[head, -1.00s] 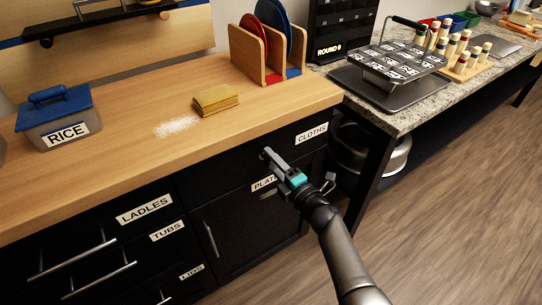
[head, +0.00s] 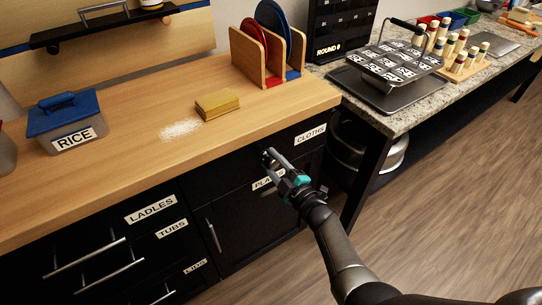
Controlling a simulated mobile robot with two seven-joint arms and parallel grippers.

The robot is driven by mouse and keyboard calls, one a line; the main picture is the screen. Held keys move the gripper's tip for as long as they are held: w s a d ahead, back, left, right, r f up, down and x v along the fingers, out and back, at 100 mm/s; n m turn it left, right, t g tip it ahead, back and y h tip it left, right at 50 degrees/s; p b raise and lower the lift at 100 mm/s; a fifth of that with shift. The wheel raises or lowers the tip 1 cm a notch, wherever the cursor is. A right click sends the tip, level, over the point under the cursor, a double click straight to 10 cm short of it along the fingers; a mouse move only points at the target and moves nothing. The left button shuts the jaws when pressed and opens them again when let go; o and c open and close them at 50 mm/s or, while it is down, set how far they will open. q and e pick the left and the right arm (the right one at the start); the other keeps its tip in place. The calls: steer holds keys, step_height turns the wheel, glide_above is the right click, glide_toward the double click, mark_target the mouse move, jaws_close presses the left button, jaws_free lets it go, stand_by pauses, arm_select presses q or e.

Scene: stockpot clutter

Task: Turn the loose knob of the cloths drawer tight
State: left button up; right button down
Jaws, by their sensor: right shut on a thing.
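The cloths drawer (head: 240,166) is the dark front under the wooden counter, with a white CLOTHS label (head: 311,134) at its right end. My right gripper (head: 268,154) is at the drawer front, left of the label. It is shut on the drawer's knob, which the fingers mostly hide. Whether the knob sits flush cannot be told. The drawer looks closed. My left gripper is not in view.
The wooden counter edge (head: 225,130) runs just above my right gripper. A yellow sponge (head: 217,103), white powder (head: 180,129) and a RICE box (head: 67,123) are on the counter. A lower door has a vertical handle (head: 213,235). Wooden floor (head: 430,210) is clear at right.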

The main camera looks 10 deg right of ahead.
steer(key=shift+a, duration=0.1)
steer(key=shift+c, duration=1.6)
jaws_free()
